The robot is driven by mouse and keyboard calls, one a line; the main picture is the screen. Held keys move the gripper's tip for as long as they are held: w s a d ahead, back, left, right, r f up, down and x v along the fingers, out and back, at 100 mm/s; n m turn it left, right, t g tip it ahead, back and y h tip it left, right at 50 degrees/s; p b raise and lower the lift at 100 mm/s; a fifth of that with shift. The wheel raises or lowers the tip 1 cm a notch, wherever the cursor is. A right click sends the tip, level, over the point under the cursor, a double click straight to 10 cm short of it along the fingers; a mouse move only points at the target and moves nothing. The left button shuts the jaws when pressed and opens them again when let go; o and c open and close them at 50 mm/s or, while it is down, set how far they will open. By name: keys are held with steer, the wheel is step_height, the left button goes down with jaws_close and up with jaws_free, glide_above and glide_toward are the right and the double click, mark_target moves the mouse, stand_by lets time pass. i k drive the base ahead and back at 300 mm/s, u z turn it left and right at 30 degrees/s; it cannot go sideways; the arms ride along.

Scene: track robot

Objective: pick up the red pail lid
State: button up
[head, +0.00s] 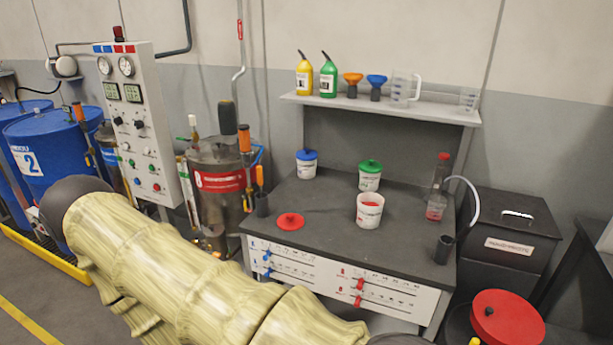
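The red pail lid (290,221) lies flat on the dark top of the workbench (325,215), near its front left edge, with a small knob on top. An open white pail (370,212) with red contents stands to its right, apart from it. My arm, in a pale yellow sleeve, crosses the lower left of the head view, in front of the bench. My gripper is not in view, so its state and its distance from the lid do not show.
A blue-lidded pail (306,164) and a green-lidded pail (369,176) stand farther back. A dark cup (262,204) is left of the lid. A bottle (437,193) and another dark cup (444,249) are at the right. The bench top around the lid is mostly clear.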

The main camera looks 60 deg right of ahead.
mark_target(287, 221)
steer(key=z, duration=0.75)
steer(key=i, duration=0.7)
steer(key=z, duration=0.85)
